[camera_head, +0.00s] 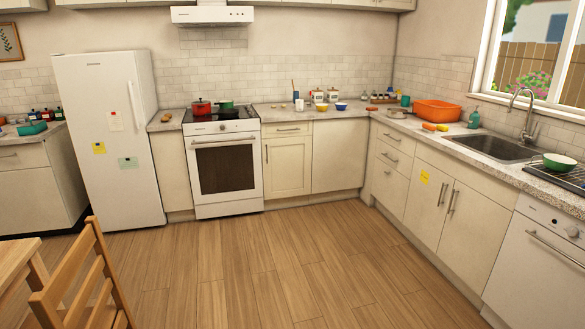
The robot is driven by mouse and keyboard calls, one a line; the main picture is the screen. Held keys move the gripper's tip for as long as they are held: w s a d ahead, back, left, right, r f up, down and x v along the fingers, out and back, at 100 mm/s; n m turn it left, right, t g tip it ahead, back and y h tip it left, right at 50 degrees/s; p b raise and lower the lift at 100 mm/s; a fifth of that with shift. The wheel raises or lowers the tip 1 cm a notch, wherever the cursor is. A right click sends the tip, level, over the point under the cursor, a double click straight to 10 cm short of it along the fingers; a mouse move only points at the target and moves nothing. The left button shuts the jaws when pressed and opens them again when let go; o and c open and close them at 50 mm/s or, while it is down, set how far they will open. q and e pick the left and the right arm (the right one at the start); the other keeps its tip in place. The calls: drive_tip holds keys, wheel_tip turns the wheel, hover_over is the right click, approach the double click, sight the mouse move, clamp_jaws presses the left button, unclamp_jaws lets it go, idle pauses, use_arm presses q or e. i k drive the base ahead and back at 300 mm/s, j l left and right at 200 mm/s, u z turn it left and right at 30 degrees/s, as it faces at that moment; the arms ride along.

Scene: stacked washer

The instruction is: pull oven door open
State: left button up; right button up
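The white oven (225,170) stands against the back wall, between the fridge and the lower cabinets. Its door (225,168) has a dark glass window and looks shut. A horizontal handle (222,141) runs along the top of the door, below the control panel (221,127). A red pot (201,107) and a green pan (226,106) sit on the cooktop. Neither of my grippers shows in the head view, and the oven is some distance away across the floor.
The wooden floor (270,255) before the oven is clear. A wooden chair (85,275) and table (20,270) stand at the lower left. A white fridge (108,140) is left of the oven. Cabinets (430,195) and a dishwasher (535,265) line the right side.

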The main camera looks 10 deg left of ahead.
sight(223, 167)
drive_tip(key=i+j+u, duration=0.2)
drive_tip(key=i+u, duration=0.2)
drive_tip(key=i, duration=0.55)
drive_tip(key=i+l+u, duration=0.1)
drive_tip(key=i+u, duration=0.25)
drive_tip(key=i, duration=0.65)
